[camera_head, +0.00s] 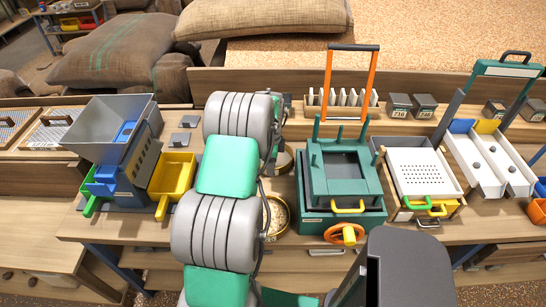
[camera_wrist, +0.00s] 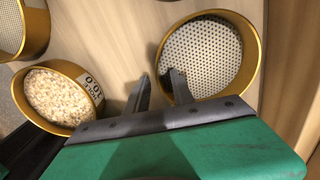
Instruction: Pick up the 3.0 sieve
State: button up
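A round gold-rimmed sieve with a perforated plate (camera_wrist: 205,55) stands at the upper right of the wrist view. No label shows on it, so I cannot tell whether it is the 3.0 sieve. My gripper (camera_wrist: 158,76) is open, one finger over the sieve's inside and the other just outside its near-left wall. The wall lies between the fingertips; contact cannot be told. A second gold sieve (camera_wrist: 58,100), holding pale grain, sits left with a label that seems to read 10.0. A third sieve (camera_wrist: 10,28) shows at the top left. In the head view my arm hides the gripper.
In the head view, gold sieves (camera_head: 279,215) show partly behind my arm on the wooden bench. A green machine with an orange handle (camera_head: 343,172) stands close to the right. A grey hopper machine (camera_head: 112,128) and yellow tray (camera_head: 172,174) stand left.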

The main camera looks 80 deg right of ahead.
notch_tip(320, 180, down, 2)
jog(key=shift+f, duration=0.1)
grip_shut()
jog(key=shift+d, duration=0.1)
dwell(1.3)
